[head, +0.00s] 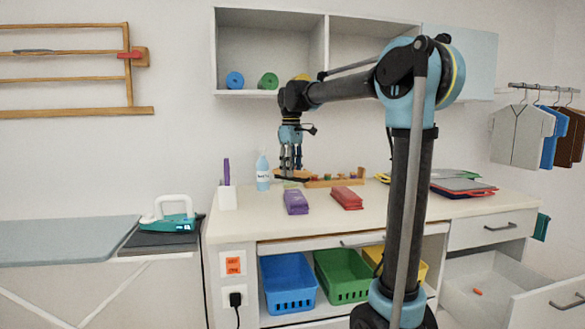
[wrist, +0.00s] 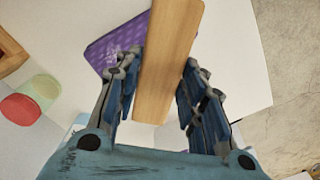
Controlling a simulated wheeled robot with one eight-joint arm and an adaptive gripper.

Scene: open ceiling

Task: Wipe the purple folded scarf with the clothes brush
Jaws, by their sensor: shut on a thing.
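The purple folded scarf (head: 296,202) lies on the white countertop, left of a red folded cloth. Part of it shows in the wrist view (wrist: 110,44), beyond my left finger and partly hidden by the brush. My gripper (head: 290,167) is over the counter, above and slightly behind the scarf. In the wrist view my gripper (wrist: 163,62) is shut on the clothes brush (wrist: 166,50), whose light wooden back runs lengthwise between the fingers. The bristles are hidden. In the head view the brush (head: 291,177) appears small and dark under the fingers; whether it touches the scarf is not clear.
A red folded cloth (head: 347,198) lies right of the scarf. A white holder (head: 227,197) and a spray bottle (head: 263,172) stand at left. A wooden rack (head: 335,182) sits behind. An iron (head: 170,216) rests on the ironing board. An open drawer (head: 535,300) juts out at right.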

